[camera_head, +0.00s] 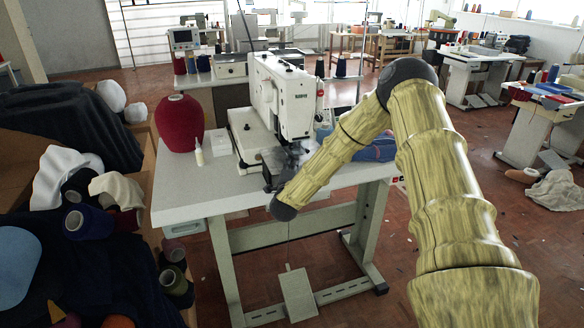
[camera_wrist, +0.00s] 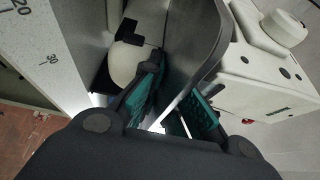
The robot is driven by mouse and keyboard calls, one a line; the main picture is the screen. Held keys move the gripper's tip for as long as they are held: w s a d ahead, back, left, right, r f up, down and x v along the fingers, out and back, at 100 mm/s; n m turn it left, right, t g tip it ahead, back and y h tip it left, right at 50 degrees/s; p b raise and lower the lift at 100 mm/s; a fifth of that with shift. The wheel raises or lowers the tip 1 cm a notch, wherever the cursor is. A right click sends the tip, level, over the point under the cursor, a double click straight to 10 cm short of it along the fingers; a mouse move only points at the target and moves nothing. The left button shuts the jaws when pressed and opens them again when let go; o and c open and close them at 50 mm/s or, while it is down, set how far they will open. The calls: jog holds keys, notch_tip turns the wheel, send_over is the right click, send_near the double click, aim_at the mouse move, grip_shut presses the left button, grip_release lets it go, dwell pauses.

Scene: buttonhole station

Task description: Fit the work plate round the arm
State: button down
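The white sewing machine (camera_head: 285,95) stands on a pale table, with my gripper (camera_head: 277,165) low at its front. In the wrist view, a thin grey metal plate with a rounded corner (camera_wrist: 207,50), apparently the work plate, runs down between the two teal-padded fingers of my gripper (camera_wrist: 172,82). The fingers stand apart with a bright gap beside the plate, so my gripper looks open around it. A rounded cream machine part (camera_wrist: 125,62), perhaps the arm, lies just left of the plate. Whether the plate touches it is unclear. In the head view my wrist hides the plate.
A red thread cone (camera_head: 180,125), a small bottle (camera_head: 199,152) and a white box (camera_head: 218,142) stand on the table (camera_head: 185,195) left of the machine. Blue cloth (camera_head: 375,150) lies to the right. A white machine body (camera_wrist: 265,75) is close right of the plate.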

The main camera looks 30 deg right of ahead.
jog(key=c, duration=1.6)
grip_release()
jog(key=shift+r, duration=0.15)
jog(key=shift+o, duration=0.2)
jog(key=v, duration=1.2)
jog(key=s+a+f+n+g+y, duration=0.2)
jog(key=s+a+f+n+y, duration=0.1)
jog(key=s+a+f+n, duration=0.4)
jog(key=s+a+f+n+g+y, duration=0.1)
jog(key=s+a+f+n+y, duration=0.3)
jog(key=f, duration=0.5)
jog(key=s+a+f+n+g+y, duration=0.2)
jog(key=s+a+f+n+y, duration=0.15)
jog(key=a+f, duration=0.4)
jog(key=s+a+f+n+g, duration=0.1)
jog(key=s+f+n+g, duration=0.2)
jog(key=s, duration=0.7)
jog(key=s+a+f+n+g, duration=0.1)
jog(key=s+f+n+g, duration=0.1)
jog(key=s, duration=0.9)
jog(key=s+a+f+n+g, duration=0.1)
jog(key=s+f+n+g, duration=0.2)
jog(key=s, duration=0.7)
jog(key=n+g+y, duration=0.1)
jog(key=n, duration=0.1)
jog(key=shift+s+f+n, duration=0.3)
jog(key=shift+f+n, duration=0.05)
